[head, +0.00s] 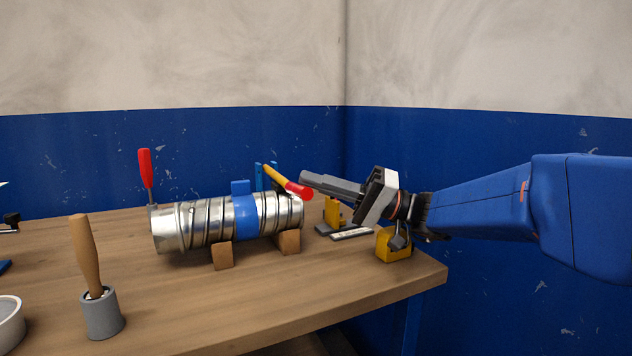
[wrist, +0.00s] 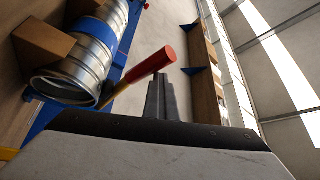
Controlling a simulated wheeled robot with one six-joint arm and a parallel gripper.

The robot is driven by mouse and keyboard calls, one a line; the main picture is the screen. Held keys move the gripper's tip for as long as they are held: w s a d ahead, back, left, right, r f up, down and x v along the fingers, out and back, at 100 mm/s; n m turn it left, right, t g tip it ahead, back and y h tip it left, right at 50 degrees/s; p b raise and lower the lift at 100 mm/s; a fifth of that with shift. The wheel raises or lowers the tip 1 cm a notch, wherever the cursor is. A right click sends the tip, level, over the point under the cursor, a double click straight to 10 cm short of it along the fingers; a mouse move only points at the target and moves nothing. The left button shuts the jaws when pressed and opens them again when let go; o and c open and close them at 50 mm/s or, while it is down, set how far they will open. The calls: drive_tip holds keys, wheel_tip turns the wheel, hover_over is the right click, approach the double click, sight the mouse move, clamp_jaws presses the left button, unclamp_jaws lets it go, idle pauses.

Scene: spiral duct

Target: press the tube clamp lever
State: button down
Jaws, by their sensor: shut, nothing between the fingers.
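A ribbed silver duct (head: 190,226) lies on two wooden blocks, with a blue clamp band (head: 246,216) around it. A lever with a yellow shaft and red grip (head: 299,189) slants down to the right at the duct's right end. It also shows in the wrist view (wrist: 150,66); its lower mount is partly hidden there. A second, red-handled lever (head: 146,168) stands upright at the duct's left end. My gripper (head: 304,179) is shut and empty, its tips close to the slanted lever's red grip. In the wrist view my gripper (wrist: 160,78) is just below the grip; contact is unclear.
A wooden-handled tool stands in a grey cup (head: 102,315) at front left, beside a white bowl (head: 10,322). The table's front middle is clear.

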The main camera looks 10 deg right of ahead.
drive_tip(key=w+d+f, duration=0.1)
drive_tip(key=d, duration=0.8)
drive_tip(key=shift+w+d+f, duration=0.15)
drive_tip(key=shift+w, duration=0.2)
drive_tip(key=shift+s, duration=0.1)
idle(0.4)
